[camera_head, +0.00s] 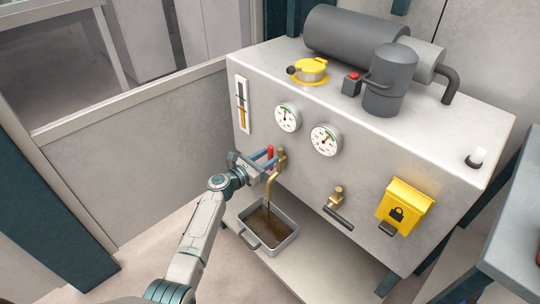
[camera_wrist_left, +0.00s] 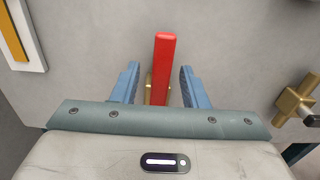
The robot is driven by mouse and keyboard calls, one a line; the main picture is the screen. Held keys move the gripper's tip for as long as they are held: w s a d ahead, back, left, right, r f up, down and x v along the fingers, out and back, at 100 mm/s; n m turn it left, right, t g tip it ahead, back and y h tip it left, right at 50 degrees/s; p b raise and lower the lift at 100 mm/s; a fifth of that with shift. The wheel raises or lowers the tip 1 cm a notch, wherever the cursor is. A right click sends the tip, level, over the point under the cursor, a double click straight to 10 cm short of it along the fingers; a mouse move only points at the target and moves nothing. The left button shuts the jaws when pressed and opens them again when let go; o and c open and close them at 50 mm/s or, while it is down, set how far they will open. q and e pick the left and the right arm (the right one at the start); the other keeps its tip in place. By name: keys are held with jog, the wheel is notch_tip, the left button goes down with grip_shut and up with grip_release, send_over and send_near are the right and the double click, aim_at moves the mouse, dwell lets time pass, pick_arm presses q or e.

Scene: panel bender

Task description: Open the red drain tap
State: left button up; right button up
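The red drain tap handle (camera_head: 270,151) stands upright on its brass valve at the lower left of the tank's front. In the left wrist view the red handle (camera_wrist_left: 164,68) points up between the two blue fingers, with a gap on each side. My left gripper (camera_head: 266,159) is open around the handle and does not appear to touch it; its fingers also show in the left wrist view (camera_wrist_left: 160,85). The brass spout (camera_head: 271,184) bends down over a grey pan (camera_head: 291,243). A thin brown stream runs from the spout to brown liquid in the pan. My right gripper is not in view.
Right of the tap are another brass valve with a dark lever (camera_head: 337,215) and a yellow lock box (camera_head: 405,204). Two gauges (camera_head: 288,117) and a sight glass (camera_head: 243,105) sit above. A low wall (camera_head: 150,150) stands at left.

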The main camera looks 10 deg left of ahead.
pick_arm(q)
jog(key=v, duration=0.9)
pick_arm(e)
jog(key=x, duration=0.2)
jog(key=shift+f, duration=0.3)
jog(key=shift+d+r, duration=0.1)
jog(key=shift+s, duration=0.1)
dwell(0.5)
